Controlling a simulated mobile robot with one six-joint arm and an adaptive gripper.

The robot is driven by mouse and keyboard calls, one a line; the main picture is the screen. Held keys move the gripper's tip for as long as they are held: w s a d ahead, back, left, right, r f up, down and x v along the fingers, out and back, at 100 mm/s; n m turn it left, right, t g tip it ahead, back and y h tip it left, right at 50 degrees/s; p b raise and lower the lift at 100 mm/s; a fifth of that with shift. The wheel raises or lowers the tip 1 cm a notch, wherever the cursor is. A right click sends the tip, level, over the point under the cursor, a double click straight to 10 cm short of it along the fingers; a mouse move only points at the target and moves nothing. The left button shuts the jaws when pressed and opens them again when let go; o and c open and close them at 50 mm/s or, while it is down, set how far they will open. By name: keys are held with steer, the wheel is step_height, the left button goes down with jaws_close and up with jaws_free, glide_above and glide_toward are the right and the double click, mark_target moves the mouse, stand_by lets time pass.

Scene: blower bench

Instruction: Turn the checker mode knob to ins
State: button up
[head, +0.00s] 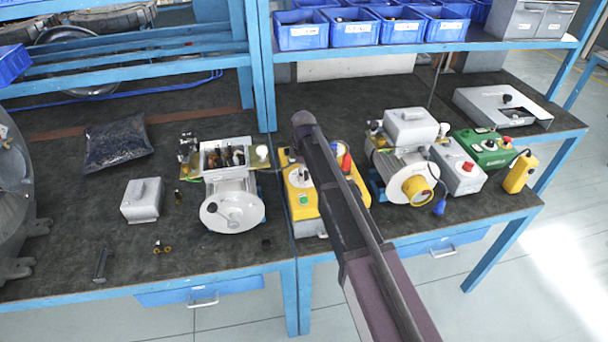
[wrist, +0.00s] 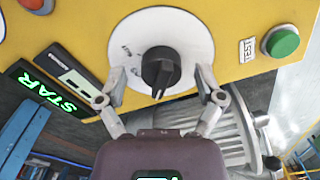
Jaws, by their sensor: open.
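The checker is a yellow box (head: 310,213) near the middle of the bench in the head view, partly covered by my arm. The wrist view shows its yellow panel (wrist: 90,35) close up. The black mode knob (wrist: 161,70) sits on a round white dial (wrist: 190,38). Its pointer end faces down in the picture. Small markings lie at the dial's left; I cannot read them. My gripper (wrist: 160,82) is open, one finger on each side of the knob, with gaps between. I cannot make out the fingers in the head view.
A green button (wrist: 282,42) labelled TEST is right of the dial. A red button (wrist: 32,3) and a green-lit display (wrist: 40,88) are at the left. Motor units (head: 233,205) and (head: 405,165) stand beside the checker. A green box (head: 485,147) is farther right.

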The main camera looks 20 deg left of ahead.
steer(key=shift+d, duration=0.1)
steer(key=c, duration=1.1)
steer(key=shift+c, duration=0.2)
steer(key=shift+m, duration=0.5)
steer(key=m, duration=0.4)
steer(key=shift+w+m, duration=0.1)
steer(key=shift+m, duration=2.3)
